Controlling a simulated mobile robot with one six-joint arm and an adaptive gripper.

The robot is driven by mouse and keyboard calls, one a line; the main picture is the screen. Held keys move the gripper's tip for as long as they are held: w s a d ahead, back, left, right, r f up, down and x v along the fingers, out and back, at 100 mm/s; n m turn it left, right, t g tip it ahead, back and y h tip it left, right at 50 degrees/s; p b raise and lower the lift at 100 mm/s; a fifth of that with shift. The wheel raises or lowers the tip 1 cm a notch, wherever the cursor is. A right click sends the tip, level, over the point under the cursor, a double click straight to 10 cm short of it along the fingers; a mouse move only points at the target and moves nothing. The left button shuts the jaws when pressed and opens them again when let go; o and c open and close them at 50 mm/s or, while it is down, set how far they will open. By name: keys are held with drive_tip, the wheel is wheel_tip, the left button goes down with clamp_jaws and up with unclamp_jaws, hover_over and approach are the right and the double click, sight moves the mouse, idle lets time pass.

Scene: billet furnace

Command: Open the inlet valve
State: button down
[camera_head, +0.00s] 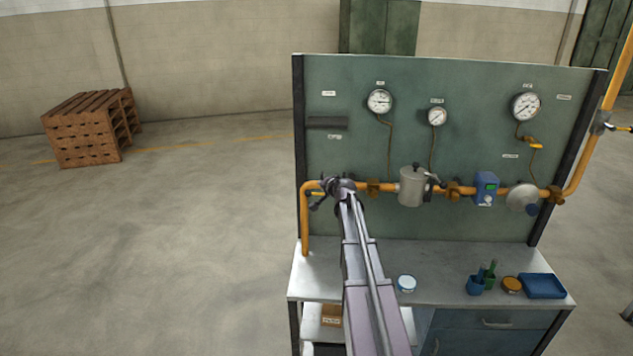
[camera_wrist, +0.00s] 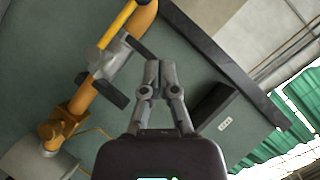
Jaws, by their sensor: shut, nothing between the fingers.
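A valve with a yellow lever (camera_wrist: 118,24) sits on the orange pipe in the wrist view, just left of my gripper. The lever lies roughly along the pipe. In the head view the lever (camera_head: 317,194) shows small at the left end of the pipe, and my arm hides most of the valve body. No label naming it the inlet valve is readable. My gripper (camera_wrist: 160,68) is shut and empty, with its fingertips together beside the valve. In the head view my gripper (camera_head: 322,192) overlaps the pipe's left end. I cannot tell whether it touches the valve.
The green panel (camera_head: 330,80) carries gauges, a grey canister (camera_head: 412,187) and a blue box (camera_head: 486,188) along the pipe. The bench (camera_head: 440,301) below holds a blue tray (camera_head: 542,286) and small pots.

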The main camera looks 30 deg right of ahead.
drive_tip(key=shift+r+p+v, duration=0.15)
drive_tip(key=shift+p+v, duration=0.35)
drive_tip(key=shift+v, duration=0.8)
drive_tip(key=shift+r+p+v, duration=0.15)
drive_tip(key=shift+p+v, duration=0.35)
drive_tip(key=shift+v, duration=0.85)
drive_tip(key=shift+w+a+f, duration=0.1)
drive_tip(key=shift+w+a, duration=0.05)
drive_tip(key=s+a+f+n+g+y+b, duration=0.1)
drive_tip(key=s+a+f+n+g+b, duration=0.1)
drive_tip(key=s+a+f, duration=0.35)
drive_tip(key=s+a+f+n+g+y+b, duration=0.1)
drive_tip(key=s+a+f+n+g, duration=0.15)
drive_tip(key=a, duration=0.65)
drive_tip(key=s+a+f+n+g+y+b, duration=0.1)
drive_tip(key=s+a+f+n+g+b, duration=0.15)
drive_tip(key=s+a+f, duration=0.4)
drive_tip(key=s+a+f+n+g+h+b, duration=0.1)
drive_tip(key=s+a+f+n+g, duration=0.1)
drive_tip(key=s+a, duration=0.3)
drive_tip(key=s+a+f+n+g+h+b, duration=0.1)
drive_tip(key=s+a+f+n+g+b, duration=0.1)
drive_tip(key=s, duration=0.8)
drive_tip(key=a+f+g, duration=0.1)
drive_tip(key=a+g, duration=0.1)
drive_tip(key=a, duration=0.1)
drive_tip(key=shift+s+a+f+b, duration=0.2)
drive_tip(key=shift+s+f+b, duration=0.05)
drive_tip(key=shift+f+b, duration=0.1)
drive_tip(key=shift+d, duration=0.1)
